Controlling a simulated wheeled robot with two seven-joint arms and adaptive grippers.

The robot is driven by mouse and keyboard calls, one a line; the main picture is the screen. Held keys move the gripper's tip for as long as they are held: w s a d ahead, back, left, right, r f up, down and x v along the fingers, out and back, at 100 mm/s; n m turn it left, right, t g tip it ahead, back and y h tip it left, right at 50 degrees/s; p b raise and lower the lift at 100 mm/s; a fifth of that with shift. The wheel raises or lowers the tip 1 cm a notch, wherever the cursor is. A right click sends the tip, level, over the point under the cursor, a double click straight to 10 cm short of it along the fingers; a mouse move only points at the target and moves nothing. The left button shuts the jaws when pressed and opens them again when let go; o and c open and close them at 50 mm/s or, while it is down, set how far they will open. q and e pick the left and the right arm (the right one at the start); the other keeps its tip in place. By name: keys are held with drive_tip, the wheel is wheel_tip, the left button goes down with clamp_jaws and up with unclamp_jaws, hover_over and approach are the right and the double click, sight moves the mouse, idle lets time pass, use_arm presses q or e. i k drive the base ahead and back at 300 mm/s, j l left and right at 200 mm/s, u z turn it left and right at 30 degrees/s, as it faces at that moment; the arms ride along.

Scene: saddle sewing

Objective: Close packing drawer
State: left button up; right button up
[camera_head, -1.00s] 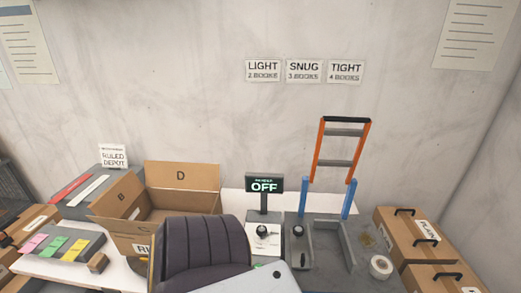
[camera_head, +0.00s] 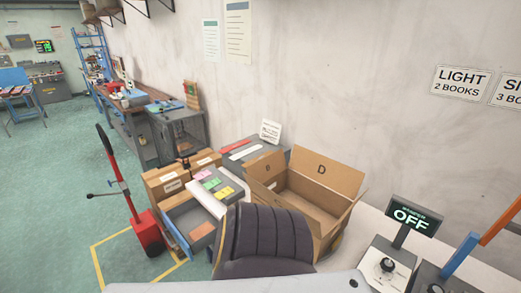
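A grey and blue drawer (camera_head: 181,217) stands pulled out at the left end of the packing bench (camera_head: 372,231), below the surface with the coloured cards. Neither of my grippers is in view.
An open carton marked D (camera_head: 345,182) sits on the bench. Closed cartons (camera_head: 168,182) stand behind the drawer. A red pallet jack (camera_head: 148,232) stands left of it, by yellow floor lines. Green floor (camera_head: 60,200) is clear farther left.

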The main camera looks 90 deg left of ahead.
sight(183, 218)
drive_tip(key=u, duration=3.8)
